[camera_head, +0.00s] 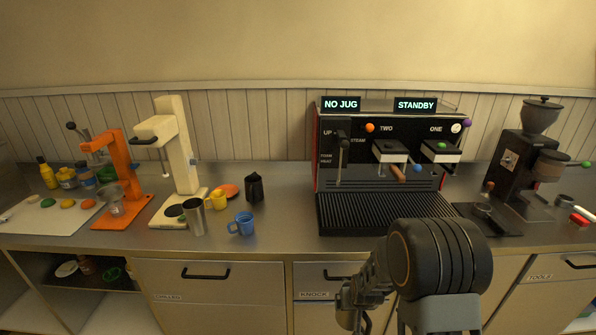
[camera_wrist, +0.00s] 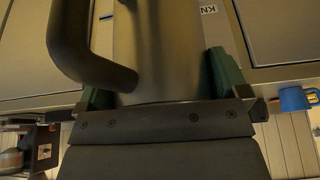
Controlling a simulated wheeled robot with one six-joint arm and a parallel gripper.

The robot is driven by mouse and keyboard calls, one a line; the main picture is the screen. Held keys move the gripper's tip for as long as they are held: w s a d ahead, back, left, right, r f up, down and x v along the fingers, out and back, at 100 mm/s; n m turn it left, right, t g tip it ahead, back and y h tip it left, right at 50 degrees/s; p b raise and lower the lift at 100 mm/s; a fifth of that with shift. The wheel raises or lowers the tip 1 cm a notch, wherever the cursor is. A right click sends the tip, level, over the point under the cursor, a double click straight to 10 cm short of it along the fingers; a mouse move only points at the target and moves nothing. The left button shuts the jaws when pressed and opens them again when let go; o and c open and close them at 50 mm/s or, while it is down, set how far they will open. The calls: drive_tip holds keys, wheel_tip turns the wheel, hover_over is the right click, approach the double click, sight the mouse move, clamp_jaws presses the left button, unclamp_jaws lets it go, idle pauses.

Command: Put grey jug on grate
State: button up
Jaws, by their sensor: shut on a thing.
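The grey jug (camera_wrist: 165,45) fills the middle of the wrist view, with its dark curved handle (camera_wrist: 65,45) to the left. My gripper (camera_wrist: 160,88) is shut on the jug's body, with a green pad on each side. In the head view my gripper (camera_head: 350,300) is low in front of the counter edge, partly hidden by my own arm; the jug is hard to make out there. The grate (camera_head: 375,210) is the black ribbed tray at the front of the coffee machine, and its visible part is bare.
The coffee machine (camera_head: 335,175) has signs reading NO JUG and STANDBY. A grinder (camera_head: 515,160) stands right. A blue mug (camera_head: 241,224), a steel cup (camera_head: 195,218) and a black jug (camera_head: 254,188) stand left. The counter's front edge lies between my gripper and the grate.

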sight(354, 320)
drive_tip(key=shift+w+f+b, duration=0.2)
drive_tip(key=shift+w+b, duration=0.3)
drive_tip(key=shift+w, duration=0.1)
drive_tip(key=shift+w+r, duration=0.15)
drive_tip(key=shift+r, duration=0.1)
drive_tip(key=s+f, duration=0.4)
drive_tip(key=f, duration=0.1)
idle(0.3)
